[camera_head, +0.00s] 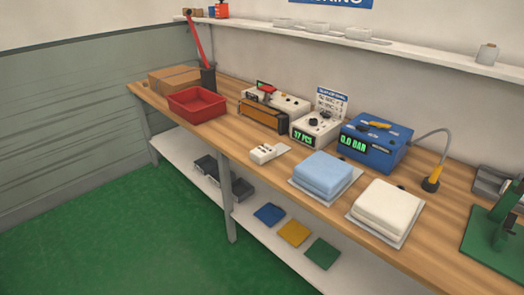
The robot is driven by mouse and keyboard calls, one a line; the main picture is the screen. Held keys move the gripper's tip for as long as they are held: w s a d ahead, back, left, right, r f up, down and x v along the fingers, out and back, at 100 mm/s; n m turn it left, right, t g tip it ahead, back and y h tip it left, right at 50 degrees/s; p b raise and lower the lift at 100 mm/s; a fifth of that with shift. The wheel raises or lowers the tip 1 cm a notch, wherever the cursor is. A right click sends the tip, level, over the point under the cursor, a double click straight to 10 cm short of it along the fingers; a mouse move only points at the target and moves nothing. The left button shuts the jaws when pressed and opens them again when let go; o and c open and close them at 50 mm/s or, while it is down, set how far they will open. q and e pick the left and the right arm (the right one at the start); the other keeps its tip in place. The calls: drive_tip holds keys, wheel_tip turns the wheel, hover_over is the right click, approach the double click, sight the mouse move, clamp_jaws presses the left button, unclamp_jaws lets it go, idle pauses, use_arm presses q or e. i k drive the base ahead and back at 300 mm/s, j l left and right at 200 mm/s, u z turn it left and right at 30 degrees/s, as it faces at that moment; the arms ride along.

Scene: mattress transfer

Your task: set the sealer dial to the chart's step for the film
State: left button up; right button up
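A blue-and-white chart (332,101) stands upright at the back of the bench; its lines are too small to read. A white box with dark knobs and a red handle (277,102) stands to the left of the chart, with a long dark-and-orange unit (263,115) in front of it. This pair looks like the sealer; its dial setting cannot be read. No film can be made out for certain. Neither of my grippers is in view.
On the wooden bench (225,137), a blue unit (374,145) reads "0.0 BAR". Folded blue (326,175) and cream (386,208) pads lie on trays in front. A red bin (197,104) and cardboard box (173,80) stand left, a green press (494,245) right.

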sight(313, 121)
drive_tip(key=j+z, duration=0.1)
drive_tip(key=z, duration=0.35)
drive_tip(key=i+j+z, duration=0.1)
drive_tip(key=z, duration=0.35)
drive_tip(key=j+z, duration=0.15)
drive_tip(key=z, duration=0.3)
drive_tip(key=j+z, duration=0.35)
drive_tip(key=k+j+z, duration=0.15)
drive_tip(key=j+z, duration=0.2)
drive_tip(key=k+j+z, duration=0.15)
drive_tip(key=j, duration=0.2)
drive_tip(key=k+j+z, duration=0.1)
drive_tip(key=j, duration=0.25)
drive_tip(key=k+j+z, duration=0.15)
drive_tip(key=j, duration=0.15)
drive_tip(key=k+j, duration=0.15)
drive_tip(key=j, duration=0.15)
drive_tip(key=k+j, duration=0.1)
drive_tip(key=j, duration=0.2)
drive_tip(key=k+j+z, duration=0.1)
drive_tip(key=k+j, duration=0.05)
drive_tip(key=j, duration=0.1)
